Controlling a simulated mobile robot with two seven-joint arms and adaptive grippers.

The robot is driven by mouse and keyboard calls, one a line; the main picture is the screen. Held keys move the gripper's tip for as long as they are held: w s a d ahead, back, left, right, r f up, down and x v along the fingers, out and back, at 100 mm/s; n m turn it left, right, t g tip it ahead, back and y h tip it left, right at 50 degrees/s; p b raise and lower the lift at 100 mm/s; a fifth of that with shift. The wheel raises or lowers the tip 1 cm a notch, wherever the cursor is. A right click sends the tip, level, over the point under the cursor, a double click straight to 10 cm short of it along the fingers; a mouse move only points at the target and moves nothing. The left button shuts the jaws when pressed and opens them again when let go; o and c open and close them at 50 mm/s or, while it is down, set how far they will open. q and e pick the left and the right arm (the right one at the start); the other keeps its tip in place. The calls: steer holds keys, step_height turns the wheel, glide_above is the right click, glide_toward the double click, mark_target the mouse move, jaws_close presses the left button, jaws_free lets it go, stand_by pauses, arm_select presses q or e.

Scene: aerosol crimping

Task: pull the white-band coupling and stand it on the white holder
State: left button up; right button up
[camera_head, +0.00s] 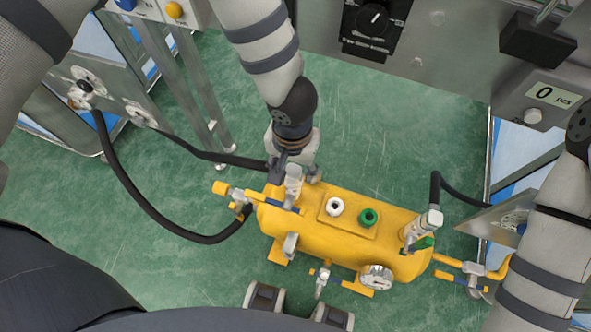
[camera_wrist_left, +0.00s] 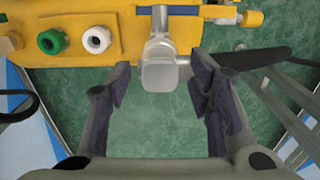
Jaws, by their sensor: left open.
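The yellow tank (camera_head: 330,240) lies on its side, with the white holder (camera_head: 336,206) and the green holder (camera_head: 368,217) on its top plate. In the left wrist view the white holder (camera_wrist_left: 96,40) is left of the pale grey coupling (camera_wrist_left: 160,68), which stands at the tank's edge. I cannot make out a white band on it. My left gripper (camera_head: 285,178) is open, with its fingers (camera_wrist_left: 161,80) on either side of this coupling and gaps beside it. A second coupling (camera_head: 432,219), beside a green part, stands at the tank's right end. My right gripper is out of view.
A black hose (camera_head: 150,212) loops from the left panel to the tank's left end. Another hose (camera_head: 455,192) reaches the second coupling from the right. Yellow pipes and valves (camera_head: 465,268) stick out at the tank's right end. Green floor surrounds the tank.

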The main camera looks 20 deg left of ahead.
mark_target(293, 170)
arm_select(q)
steer(key=shift+f, duration=0.85)
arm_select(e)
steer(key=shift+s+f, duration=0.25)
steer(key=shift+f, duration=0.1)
arm_select(q)
jaws_close()
steer(key=shift+r+p, duration=0.8)
steer(key=shift+r, duration=2.3)
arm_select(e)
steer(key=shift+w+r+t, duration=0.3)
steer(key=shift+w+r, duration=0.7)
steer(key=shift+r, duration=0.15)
